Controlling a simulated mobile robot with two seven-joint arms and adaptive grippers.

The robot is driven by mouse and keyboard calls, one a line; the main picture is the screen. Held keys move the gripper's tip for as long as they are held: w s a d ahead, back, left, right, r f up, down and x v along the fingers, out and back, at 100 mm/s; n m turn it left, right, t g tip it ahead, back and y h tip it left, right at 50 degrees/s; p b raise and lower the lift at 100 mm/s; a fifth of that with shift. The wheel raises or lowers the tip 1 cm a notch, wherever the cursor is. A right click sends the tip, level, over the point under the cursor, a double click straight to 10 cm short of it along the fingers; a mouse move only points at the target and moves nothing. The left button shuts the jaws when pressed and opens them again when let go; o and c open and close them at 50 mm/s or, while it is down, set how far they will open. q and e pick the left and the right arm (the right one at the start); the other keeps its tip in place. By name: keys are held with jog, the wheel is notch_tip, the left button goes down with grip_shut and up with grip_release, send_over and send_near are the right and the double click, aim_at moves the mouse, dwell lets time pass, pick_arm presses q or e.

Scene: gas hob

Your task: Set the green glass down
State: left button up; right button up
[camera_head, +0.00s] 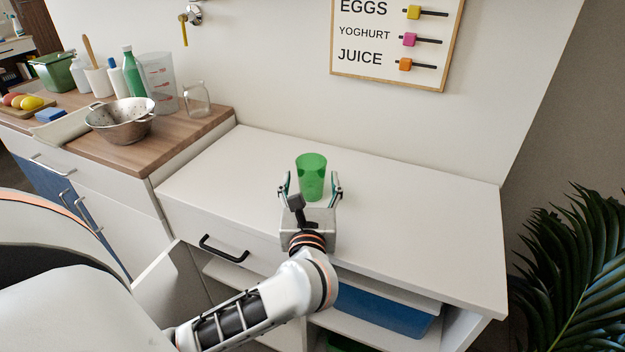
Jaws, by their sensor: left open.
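The green glass (311,174) is translucent and stands upright on the white cabinet top (420,215), toward its back half. My left gripper (310,184) reaches in from the front with its fingers apart, one on each side of the glass. The fingers look clear of the glass, though the exact gap is hard to judge. The base of the glass is partly hidden behind the gripper. My right gripper is not in view.
A wooden counter at left holds a metal colander (121,119), a clear jar (196,99), a green bottle (133,72) and a measuring jug (159,82). A shopping board (397,72) hangs above. The white top is free around the glass. A plant (575,270) stands at right.

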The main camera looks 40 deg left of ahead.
pick_arm(q)
jog(key=shift+x, duration=1.2)
jog(key=c, duration=1.5)
